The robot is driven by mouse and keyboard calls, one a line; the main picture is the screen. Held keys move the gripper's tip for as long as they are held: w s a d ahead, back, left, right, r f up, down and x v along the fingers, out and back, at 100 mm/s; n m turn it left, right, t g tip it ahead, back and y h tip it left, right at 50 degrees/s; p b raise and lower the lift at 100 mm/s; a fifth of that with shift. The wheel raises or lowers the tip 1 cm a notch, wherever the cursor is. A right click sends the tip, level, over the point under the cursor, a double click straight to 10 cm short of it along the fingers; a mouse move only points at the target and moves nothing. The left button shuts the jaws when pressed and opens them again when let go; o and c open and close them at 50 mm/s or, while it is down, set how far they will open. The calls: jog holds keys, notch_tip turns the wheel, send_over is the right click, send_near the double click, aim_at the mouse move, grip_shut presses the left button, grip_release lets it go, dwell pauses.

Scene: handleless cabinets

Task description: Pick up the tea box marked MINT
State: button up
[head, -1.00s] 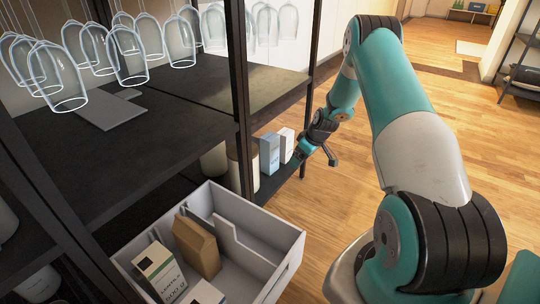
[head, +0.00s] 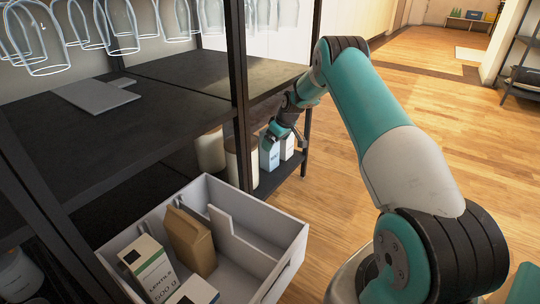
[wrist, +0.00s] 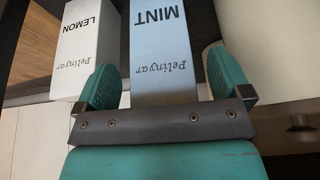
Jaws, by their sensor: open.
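The light blue MINT tea box (wrist: 163,50) stands upright in the middle of the wrist view, its lettering upside down. It also shows in the head view (head: 269,153) on the lower shelf. My gripper (wrist: 162,82) is open, with one teal finger on each side of the MINT box in the picture. I cannot tell how deep the fingers reach along it or whether they touch it. My gripper's bar hides part of the box. In the head view my gripper (head: 287,131) is at the boxes, partly covering their tops.
The white LEMON box (wrist: 85,45) stands left of MINT in the wrist view. A pale canister (wrist: 265,45) is close on its right. A dark upper shelf (head: 150,135) and post (head: 240,90) flank the reach. A pale open drawer (head: 285,232) holds packages. Glasses (head: 120,25) hang above.

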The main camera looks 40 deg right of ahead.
jog(key=shift+c, duration=0.3)
jog(key=c, duration=1.2)
jog(key=shift+r+p, duration=0.2)
jog(key=shift+p, duration=0.2)
